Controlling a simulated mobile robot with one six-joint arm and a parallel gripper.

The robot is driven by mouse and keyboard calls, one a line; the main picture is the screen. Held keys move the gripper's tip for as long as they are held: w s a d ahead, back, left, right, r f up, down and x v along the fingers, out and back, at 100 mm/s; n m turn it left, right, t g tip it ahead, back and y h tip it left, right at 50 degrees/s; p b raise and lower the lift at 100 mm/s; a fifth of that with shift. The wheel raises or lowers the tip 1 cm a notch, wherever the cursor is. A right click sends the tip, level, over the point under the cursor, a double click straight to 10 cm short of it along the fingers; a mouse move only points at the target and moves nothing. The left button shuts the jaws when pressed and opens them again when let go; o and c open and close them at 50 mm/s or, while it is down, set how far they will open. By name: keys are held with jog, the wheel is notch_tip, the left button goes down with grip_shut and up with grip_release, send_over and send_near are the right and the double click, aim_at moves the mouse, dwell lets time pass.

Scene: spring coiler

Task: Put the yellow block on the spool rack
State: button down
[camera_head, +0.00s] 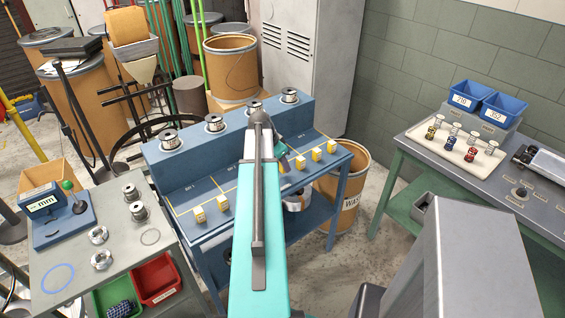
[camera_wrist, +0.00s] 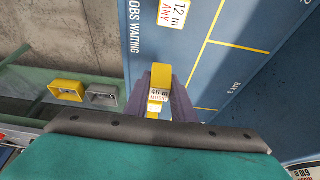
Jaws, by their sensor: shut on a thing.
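The yellow block (camera_wrist: 161,75), with a white label reading 46 m, sits between the purple-grey fingers of my gripper (camera_wrist: 160,95) in the wrist view. My gripper is shut on it, above or close to the edge of the blue spool rack (camera_wrist: 225,75); the gap cannot be judged. In the head view my arm hides most of the gripper and the held block. The spool rack (camera_head: 165,180) carries several metal spools on its raised back step. Several other yellow blocks (camera_head: 300,163) stand on its lower deck, at the left and right.
A block labelled 12 m (camera_wrist: 172,12) lies by the words JOBS WAITING. A waste drum (camera_head: 347,200) stands at the rack's right end. A grey bench (camera_head: 105,240) is at left, and a table with blue bins (camera_head: 466,95) at right. The rack deck has bare room between blocks.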

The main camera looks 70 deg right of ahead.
aim_at(283, 170)
jog(key=shift+f+b, duration=0.45)
jog(key=shift+f, duration=0.9)
jog(key=shift+f, duration=0.25)
jog(key=c, duration=1.4)
grip_release()
jog(key=b+v, duration=0.3)
jog(key=v, duration=1)
jog(key=shift+r, duration=0.35)
jog(key=shift+a, duration=0.15)
